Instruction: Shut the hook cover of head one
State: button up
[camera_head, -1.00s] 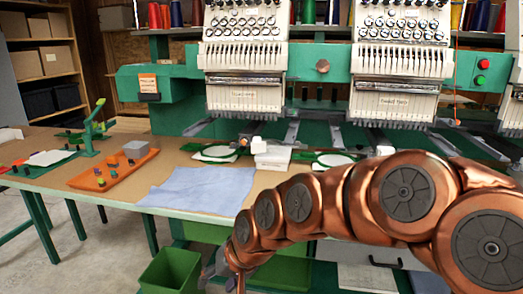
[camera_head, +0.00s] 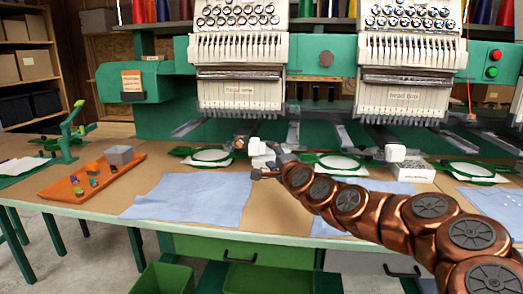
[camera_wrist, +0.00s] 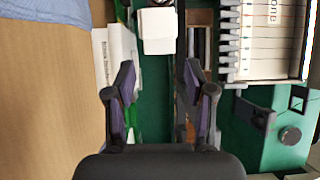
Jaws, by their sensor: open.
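Head one (camera_head: 240,90) is the left white embroidery head, and its "one" lettering shows sideways in the wrist view (camera_wrist: 275,12). A small white block (camera_head: 257,146) sticks out low in front of this head and looks like its hook cover; I cannot tell whether it is open or shut. A white block also shows just beyond my fingers in the wrist view (camera_wrist: 158,25). My gripper (camera_wrist: 158,85) is open and empty, its two fingers apart, with green machine bed between them. In the head view my gripper (camera_head: 266,162) is in front of the block and partly hides it.
Round green hoops (camera_head: 211,156) lie beside the hook arm. A white labelled box (camera_wrist: 115,65) lies left of my fingers. Head two (camera_head: 405,90) stands to the right. A blue cloth (camera_head: 190,198) and an orange tray (camera_head: 95,178) lie on the table.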

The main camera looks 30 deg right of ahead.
aim_at(264, 149)
jog(key=w, duration=0.3)
jog(key=shift+w+d+f, duration=0.1)
jog(key=shift+w+d, duration=0.35)
jog(key=shift+w, duration=0.55)
jog(key=shift+w+d, duration=0.15)
jog(key=shift+w, duration=0.6)
jog(key=shift+c, duration=0.3)
grip_shut()
